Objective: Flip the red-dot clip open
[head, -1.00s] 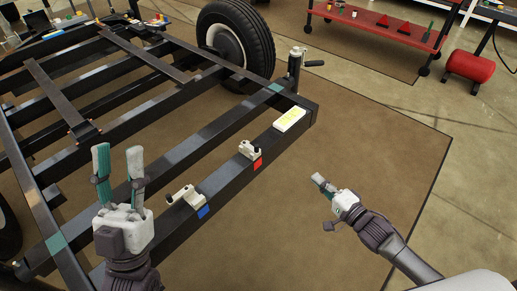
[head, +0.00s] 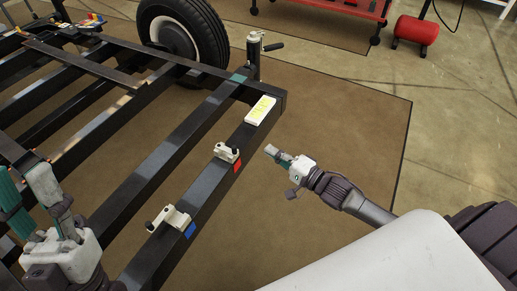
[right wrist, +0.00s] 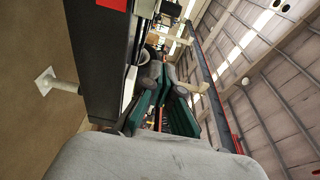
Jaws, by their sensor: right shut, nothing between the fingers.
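The red-dot clip (head: 227,152) is a small white clip with a dark knob on top of the black frame beam, above a red patch (head: 237,167) on the beam's side. I cannot tell whether its lever is open. My right gripper (head: 271,150) is shut and empty, to the right of the clip and apart from it. In the right wrist view, the right gripper's dark green fingers (right wrist: 164,75) point along the beam, and the red patch (right wrist: 112,3) shows at the top edge. My left gripper (head: 22,170) is open and empty over the frame at the left.
A similar white clip (head: 172,217) with a blue patch (head: 190,230) sits nearer on the same beam. A white and yellow light (head: 261,110) lies farther along it. A jack (head: 254,55) and a wheel (head: 182,38) stand behind.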

